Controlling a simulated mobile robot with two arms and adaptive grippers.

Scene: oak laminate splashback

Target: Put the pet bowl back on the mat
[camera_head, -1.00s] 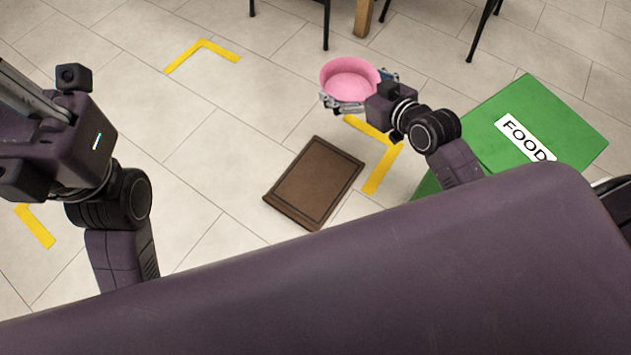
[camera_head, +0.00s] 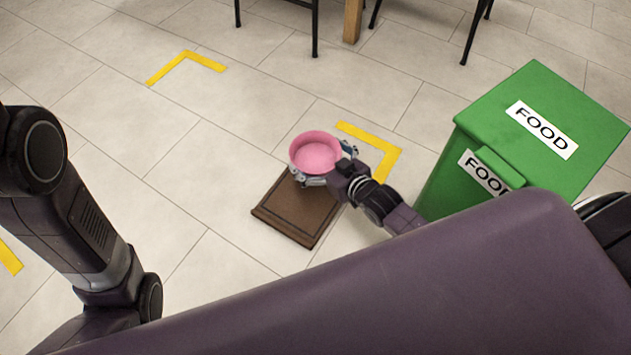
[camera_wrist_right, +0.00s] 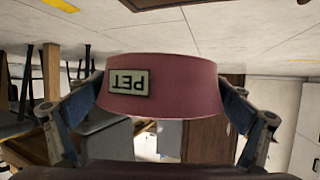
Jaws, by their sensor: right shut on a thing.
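The pink pet bowl (camera_head: 316,154) is in my right gripper (camera_head: 329,166), which is shut on it with fingers on either side. In the head view the bowl overlaps the far end of the brown mat (camera_head: 300,218), and its height above the mat is hard to tell. The mat lies flat on the floor, its far part hidden by bowl and gripper. In the right wrist view the bowl (camera_wrist_right: 180,85) sits between both fingers, its PET label upside down in the picture. My left arm shows at the left, but its gripper is out of view.
A green FOOD bin (camera_head: 550,120) stands to the right of my right arm. Yellow corner tapes (camera_head: 185,63) mark the floor, one (camera_head: 385,155) just beyond the right gripper. Dark chair legs (camera_head: 315,30) and a wooden leg (camera_head: 352,20) stand at the back. Floor left of the mat is clear.

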